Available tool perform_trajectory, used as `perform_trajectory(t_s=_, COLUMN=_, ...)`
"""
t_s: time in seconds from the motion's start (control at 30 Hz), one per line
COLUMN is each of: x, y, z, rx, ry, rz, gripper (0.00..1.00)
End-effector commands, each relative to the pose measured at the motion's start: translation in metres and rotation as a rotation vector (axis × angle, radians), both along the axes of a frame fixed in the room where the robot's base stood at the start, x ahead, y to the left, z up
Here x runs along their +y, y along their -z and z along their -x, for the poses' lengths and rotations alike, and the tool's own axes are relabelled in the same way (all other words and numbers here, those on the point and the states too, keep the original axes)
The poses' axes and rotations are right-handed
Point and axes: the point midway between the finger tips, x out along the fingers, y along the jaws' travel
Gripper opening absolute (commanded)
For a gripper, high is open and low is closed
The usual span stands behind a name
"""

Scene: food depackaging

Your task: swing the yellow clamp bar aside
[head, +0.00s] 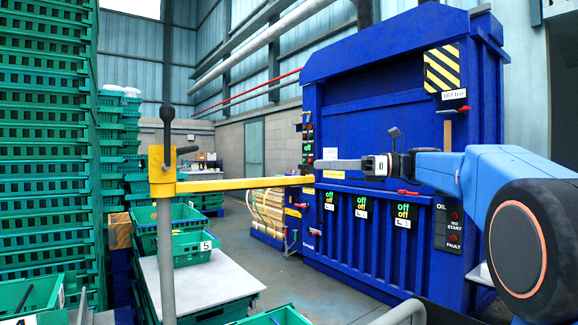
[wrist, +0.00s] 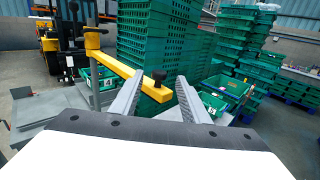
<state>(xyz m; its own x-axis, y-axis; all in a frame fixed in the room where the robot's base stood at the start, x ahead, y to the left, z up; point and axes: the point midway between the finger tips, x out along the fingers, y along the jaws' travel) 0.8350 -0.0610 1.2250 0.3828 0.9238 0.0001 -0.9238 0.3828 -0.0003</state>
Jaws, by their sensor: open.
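The yellow clamp bar (head: 245,184) reaches out level from a yellow collar on a grey post (head: 166,250), with a black lever (head: 168,130) on top. In the wrist view the clamp bar (wrist: 125,70) comes in from the upper left, and its free end carries a black knob (wrist: 158,76). My gripper (head: 338,164) is at the bar's free end in the head view. In the wrist view my gripper (wrist: 161,78) is open, with the knob showing between its fingertips. I cannot tell whether a finger touches the bar. The knob is not clear in the head view.
A blue baler (head: 400,130) with labels and red handles stands behind my arm. Tall stacks of green crates (head: 45,130) stand at the left. A grey-topped table (head: 205,280) and green crates are below the bar. Floor is open beyond it.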

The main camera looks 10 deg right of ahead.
Motion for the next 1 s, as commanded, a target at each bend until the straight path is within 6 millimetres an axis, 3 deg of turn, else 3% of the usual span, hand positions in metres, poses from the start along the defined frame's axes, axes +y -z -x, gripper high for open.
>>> perform_trajectory(t_s=0.6, x=0.084, y=0.0, z=-0.034, rx=0.0, ry=-0.003, rz=0.0, gripper=0.42)
perform_trajectory(t_s=1.0, x=0.096, y=0.0, z=-0.04, rx=0.0, ry=-0.001, rz=0.0, gripper=0.42)
